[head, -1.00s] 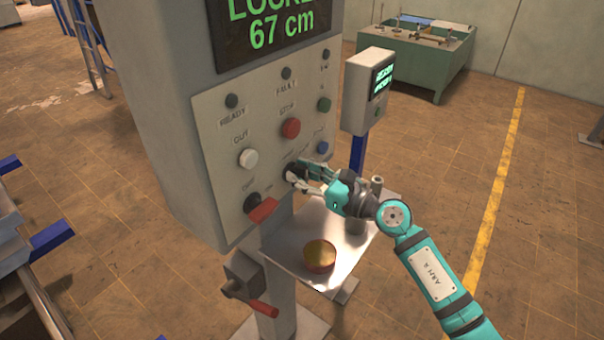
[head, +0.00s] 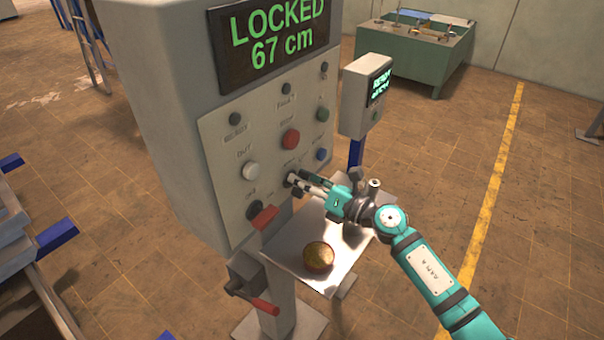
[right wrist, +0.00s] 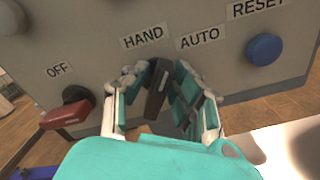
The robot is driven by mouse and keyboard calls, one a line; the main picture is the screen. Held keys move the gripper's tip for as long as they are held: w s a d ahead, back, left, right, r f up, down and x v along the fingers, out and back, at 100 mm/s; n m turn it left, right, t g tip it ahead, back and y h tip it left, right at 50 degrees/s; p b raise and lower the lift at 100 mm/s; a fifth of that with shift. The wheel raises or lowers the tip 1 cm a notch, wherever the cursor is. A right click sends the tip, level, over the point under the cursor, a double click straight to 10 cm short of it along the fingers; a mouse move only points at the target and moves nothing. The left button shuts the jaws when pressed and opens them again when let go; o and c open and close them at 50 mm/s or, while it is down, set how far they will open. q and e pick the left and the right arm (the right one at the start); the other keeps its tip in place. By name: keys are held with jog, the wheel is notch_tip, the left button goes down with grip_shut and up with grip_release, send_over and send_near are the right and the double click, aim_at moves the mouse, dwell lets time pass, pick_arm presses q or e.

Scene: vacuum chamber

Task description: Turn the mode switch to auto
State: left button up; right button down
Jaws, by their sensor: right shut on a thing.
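The mode switch is a black knob (right wrist: 158,88) on the grey control panel (head: 222,150). In the right wrist view it stands below the HAND label (right wrist: 142,37) and the AUTO label (right wrist: 198,38), its top leaning slightly right and lying between the two words. My right gripper (right wrist: 160,92) has its fingers on both sides of the knob and is shut on it. In the head view my right gripper (head: 296,183) reaches the panel's lower right part and mostly hides the switch. My left gripper is in neither view.
A red-handled switch (head: 262,217) beside an OFF label sits left of the mode switch. A blue RESET button (right wrist: 265,49) is up to the right. Red (head: 290,139) and white (head: 250,171) buttons are above. A metal shelf (head: 285,240) with a round container (head: 318,257) lies below.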

jog(key=m+p, duration=0.1)
jog(key=m, duration=0.1)
jog(key=m+p, duration=0.1)
jog(key=m, duration=0.1)
jog(key=shift+w+d+f+m, duration=0.1)
jog(key=shift+w+m, duration=0.05)
jog(key=shift+m, duration=0.25)
jog(key=shift+p, duration=0.3)
jog(key=shift+f, duration=0.1)
jog(key=c, duration=1.3)
grip_release()
jog(key=shift+d, duration=0.15)
jog(key=v, duration=1.2)
